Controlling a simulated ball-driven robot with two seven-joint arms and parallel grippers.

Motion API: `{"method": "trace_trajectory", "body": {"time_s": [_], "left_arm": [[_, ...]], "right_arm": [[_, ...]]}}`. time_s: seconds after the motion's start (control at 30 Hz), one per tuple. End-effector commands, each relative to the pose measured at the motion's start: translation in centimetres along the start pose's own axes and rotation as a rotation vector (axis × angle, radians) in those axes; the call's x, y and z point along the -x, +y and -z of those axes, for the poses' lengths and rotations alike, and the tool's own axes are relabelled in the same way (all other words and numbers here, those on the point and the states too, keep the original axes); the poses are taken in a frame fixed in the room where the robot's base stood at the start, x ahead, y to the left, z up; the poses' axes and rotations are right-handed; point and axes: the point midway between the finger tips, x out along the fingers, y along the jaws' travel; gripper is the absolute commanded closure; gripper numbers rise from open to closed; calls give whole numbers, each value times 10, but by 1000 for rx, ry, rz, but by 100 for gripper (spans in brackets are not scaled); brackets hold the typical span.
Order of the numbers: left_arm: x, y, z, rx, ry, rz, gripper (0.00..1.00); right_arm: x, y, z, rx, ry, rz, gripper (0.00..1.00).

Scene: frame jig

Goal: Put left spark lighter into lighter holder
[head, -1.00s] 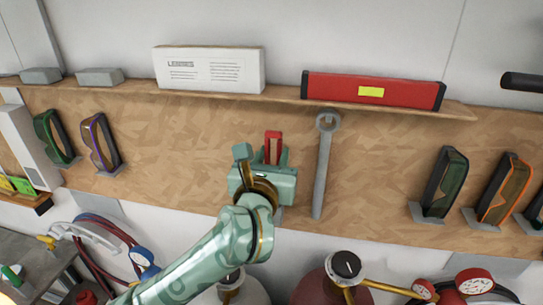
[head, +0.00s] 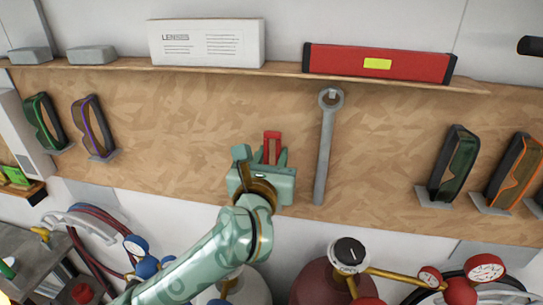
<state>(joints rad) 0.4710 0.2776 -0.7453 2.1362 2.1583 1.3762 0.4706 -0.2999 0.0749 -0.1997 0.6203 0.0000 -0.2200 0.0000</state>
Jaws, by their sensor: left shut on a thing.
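My left gripper (head: 271,158) is in the middle of the head view, in front of the wooden board. It is shut on a small red piece that stands up between its fingers, which I take to be the left spark lighter (head: 272,139). The lower part of the lighter is hidden by the gripper. I cannot make out the lighter holder; part of the board behind the gripper and arm is hidden. My right gripper is not in view.
A grey wrench (head: 324,150) hangs on the board (head: 385,150) just right of the gripper. Goggles (head: 452,165) hang at both sides. A shelf above carries a white box (head: 207,43) and a red level (head: 377,64). Gas bottles with gauges (head: 348,256) stand below.

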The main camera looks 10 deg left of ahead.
Motion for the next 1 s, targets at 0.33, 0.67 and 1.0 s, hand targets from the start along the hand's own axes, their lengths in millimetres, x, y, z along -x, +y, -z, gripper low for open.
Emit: {"method": "trace_trajectory", "body": {"time_s": [0.33, 0.67, 1.0], "left_arm": [[0, 0, 0, 0, 0, 0, 85], [0, 0, 5, 0, 0, 0, 85], [0, 0, 9, 0, 0, 0, 85]], "right_arm": [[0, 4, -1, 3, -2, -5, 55], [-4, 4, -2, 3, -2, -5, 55], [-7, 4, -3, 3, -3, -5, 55]]}}
